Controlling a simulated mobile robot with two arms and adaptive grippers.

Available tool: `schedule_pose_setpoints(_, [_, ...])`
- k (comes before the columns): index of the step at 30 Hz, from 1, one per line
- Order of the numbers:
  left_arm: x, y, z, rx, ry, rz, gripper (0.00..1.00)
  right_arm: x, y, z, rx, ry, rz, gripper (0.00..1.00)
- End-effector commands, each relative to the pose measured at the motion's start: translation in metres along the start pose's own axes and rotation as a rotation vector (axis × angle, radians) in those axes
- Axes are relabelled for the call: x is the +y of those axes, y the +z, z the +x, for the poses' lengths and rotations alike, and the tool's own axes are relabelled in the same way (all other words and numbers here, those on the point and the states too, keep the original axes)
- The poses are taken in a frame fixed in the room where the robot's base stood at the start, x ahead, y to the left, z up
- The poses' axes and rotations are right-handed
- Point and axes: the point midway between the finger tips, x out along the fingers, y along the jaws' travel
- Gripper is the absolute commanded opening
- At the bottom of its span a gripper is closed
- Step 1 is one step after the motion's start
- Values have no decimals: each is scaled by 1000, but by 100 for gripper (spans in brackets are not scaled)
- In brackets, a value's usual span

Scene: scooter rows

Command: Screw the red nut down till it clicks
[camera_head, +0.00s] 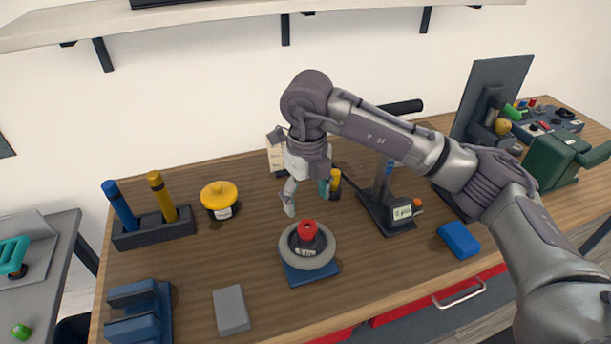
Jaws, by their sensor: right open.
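The red nut (309,229) sits at the centre of a grey ring-shaped wheel (287,243) on a blue base (299,276). The stud beneath the nut is hidden, so I cannot tell how far down the nut sits. My right gripper (307,203) hangs above and just behind the nut, fingers pointing down. Its fingers are spread and empty, apart from the nut. My left gripper is not in view.
A black holder (150,236) with blue and yellow tools and a yellow-capped pot (219,197) stand left. A grey block (231,311) lies in front. A black stand (378,204) and a blue block (459,240) are to the right.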

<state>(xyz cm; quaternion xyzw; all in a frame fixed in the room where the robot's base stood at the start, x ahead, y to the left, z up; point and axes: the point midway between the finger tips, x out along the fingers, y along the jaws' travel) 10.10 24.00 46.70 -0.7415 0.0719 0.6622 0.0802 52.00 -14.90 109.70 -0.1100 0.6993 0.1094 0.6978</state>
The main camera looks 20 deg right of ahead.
Motion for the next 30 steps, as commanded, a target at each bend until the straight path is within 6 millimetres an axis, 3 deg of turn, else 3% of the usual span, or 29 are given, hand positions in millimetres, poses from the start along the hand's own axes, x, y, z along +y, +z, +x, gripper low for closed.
schedule_pose_setpoints(6, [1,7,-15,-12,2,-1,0,0,-1,42,5,1,-1,72])
schedule_pose_setpoints(13, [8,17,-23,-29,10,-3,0,0,0,74,3,0,-2,72])
schedule_pose_setpoints(26, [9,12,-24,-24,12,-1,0,0,0,86,0,0,-2,72])
schedule_pose_setpoints(30, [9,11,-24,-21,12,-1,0,0,0,86,0,0,-2,52])
